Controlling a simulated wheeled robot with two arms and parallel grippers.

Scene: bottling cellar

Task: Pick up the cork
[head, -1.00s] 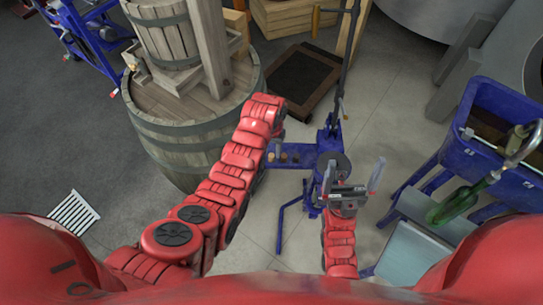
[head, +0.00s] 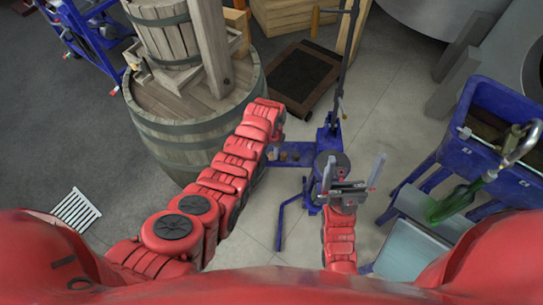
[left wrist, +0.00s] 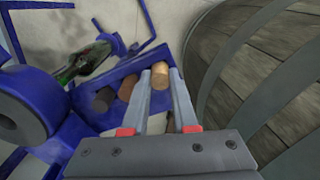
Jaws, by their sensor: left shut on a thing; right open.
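A light tan cork (left wrist: 161,77) is between the fingertips of my left gripper (left wrist: 160,72) in the left wrist view. The gripper is shut on it, just over the blue tray (left wrist: 134,68). A brown cork (left wrist: 127,88) and a darker cork (left wrist: 103,99) sit beside it on the tray, to the left. In the head view my left arm reaches to the blue tray of the corking stand (head: 300,148), and the arm hides its gripper and the held cork. My right gripper (head: 352,172) is open and empty, in front of the stand.
A large wooden barrel (head: 190,130) with a press on top stands close left of my left arm. In the wrist view a green bottle (left wrist: 78,62) lies beyond the tray.

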